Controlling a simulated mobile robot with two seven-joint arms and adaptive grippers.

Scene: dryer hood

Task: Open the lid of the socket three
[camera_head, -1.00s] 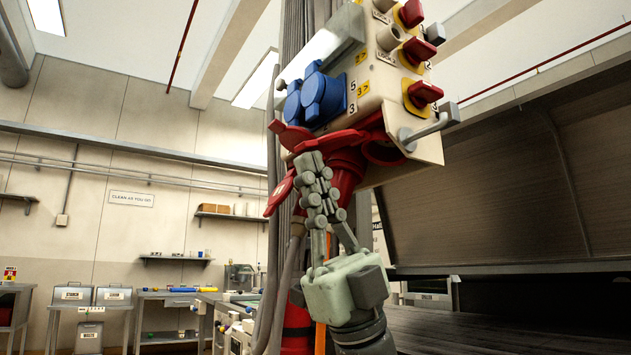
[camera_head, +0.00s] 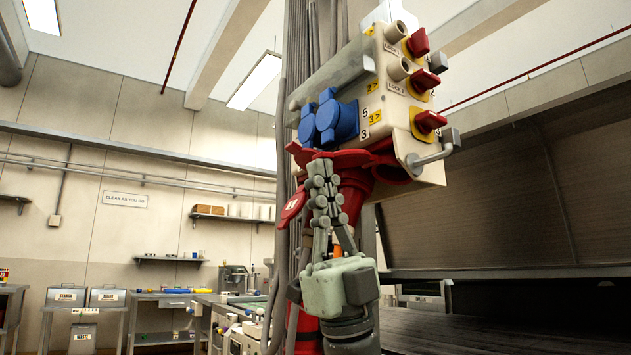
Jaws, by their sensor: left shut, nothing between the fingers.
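A cream socket box (camera_head: 400,160) hangs tilted at the upper middle. Two blue sockets with blue lids (camera_head: 338,121) sit on its left face, both lids looking closed. The printed numbers 5 and 3 stand just right of them; I cannot tell for sure which socket is three. Red sockets (camera_head: 393,168) with red lids (camera_head: 295,203) are on the underside. My left gripper (camera_head: 322,168) points up just below the blue sockets, in front of the red parts. It is shut and empty; I cannot tell whether it touches a lid. My right gripper is not in view.
Red rotary switches (camera_head: 430,122) and a grey bent handle (camera_head: 432,157) are on the box's right side. Grey cables and a column (camera_head: 298,60) run behind it. A large dark hood (camera_head: 480,190) fills the right. Workbenches (camera_head: 160,300) stand far left.

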